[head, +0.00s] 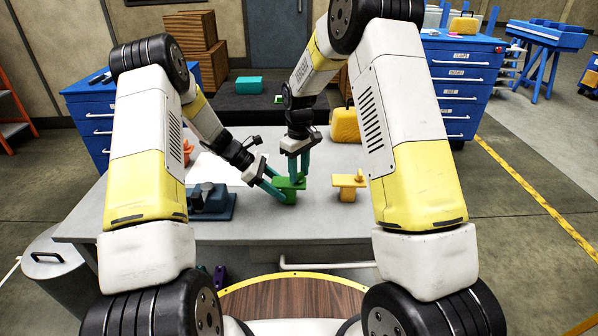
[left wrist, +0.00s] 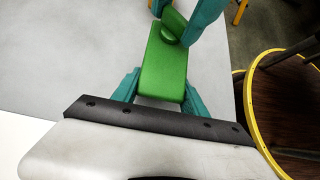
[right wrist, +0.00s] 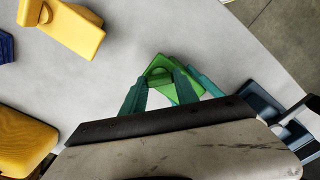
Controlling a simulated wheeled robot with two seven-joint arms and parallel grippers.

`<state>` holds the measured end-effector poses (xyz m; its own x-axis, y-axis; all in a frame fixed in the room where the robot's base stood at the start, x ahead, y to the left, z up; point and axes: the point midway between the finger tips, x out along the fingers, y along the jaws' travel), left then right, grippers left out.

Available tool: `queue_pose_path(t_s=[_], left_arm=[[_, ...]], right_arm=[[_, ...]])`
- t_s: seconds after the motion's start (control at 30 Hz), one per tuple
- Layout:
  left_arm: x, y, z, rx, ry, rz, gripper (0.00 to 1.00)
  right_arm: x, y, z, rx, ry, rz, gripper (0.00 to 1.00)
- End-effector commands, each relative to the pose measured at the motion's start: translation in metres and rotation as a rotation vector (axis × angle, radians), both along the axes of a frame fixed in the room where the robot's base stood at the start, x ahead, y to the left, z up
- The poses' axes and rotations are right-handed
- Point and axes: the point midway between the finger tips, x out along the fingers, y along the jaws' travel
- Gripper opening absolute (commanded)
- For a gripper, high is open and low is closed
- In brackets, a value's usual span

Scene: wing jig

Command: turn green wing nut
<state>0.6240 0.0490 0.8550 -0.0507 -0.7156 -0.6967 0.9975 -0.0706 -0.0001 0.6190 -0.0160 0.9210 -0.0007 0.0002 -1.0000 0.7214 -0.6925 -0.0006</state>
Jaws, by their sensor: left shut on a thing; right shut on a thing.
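The green jig (head: 287,184) stands on the grey table, with a flat green top and a small green wing nut (left wrist: 173,24) on it. My left gripper (head: 272,186) is shut on the green jig's body from the left side; its teal fingers lie on both sides of the block in the left wrist view. My right gripper (head: 299,176) points down from above, shut on the green wing nut. In the right wrist view the nut (right wrist: 160,73) sits between the teal fingertips, partly hidden by them.
A yellow jig (head: 347,188) with its own nut stands to the right. A dark blue vise-like fixture (head: 211,203) is at the left. A yellow case (head: 345,125) is at the back right, and an orange object (head: 187,150) at the back left. The grey tabletop (head: 320,222) in front is clear.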

Motion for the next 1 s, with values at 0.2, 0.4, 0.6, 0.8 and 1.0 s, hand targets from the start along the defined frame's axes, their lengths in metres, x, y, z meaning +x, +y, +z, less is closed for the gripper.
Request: queue_pose_path(t_s=[0.2, 0.4, 0.6, 0.8, 1.0], left_arm=[[-0.0002, -0.0003, 0.0000, 0.000, 0.001, -0.001, 0.00], [-0.0002, -0.0003, -0.0001, 0.000, 0.001, -0.001, 0.00], [-0.0003, -0.0003, -0.0001, 0.000, 0.001, -0.001, 0.00], [-0.0003, -0.0003, -0.0001, 0.000, 0.001, -0.001, 0.00], [-0.0004, -0.0002, -0.0002, 0.000, 0.001, -0.001, 0.00]], right_arm=[[0.0005, 0.0005, 0.0005, 0.001, -0.002, -0.203, 0.00], [0.0005, 0.0008, 0.0006, 0.000, -0.002, -0.392, 0.00], [0.0006, 0.0005, 0.0007, 0.000, -0.002, -0.572, 0.00], [0.0007, 0.0006, 0.0008, 0.002, -0.002, -0.721, 0.00], [0.0007, 0.0004, 0.0008, 0.002, -0.002, -0.822, 0.00]])
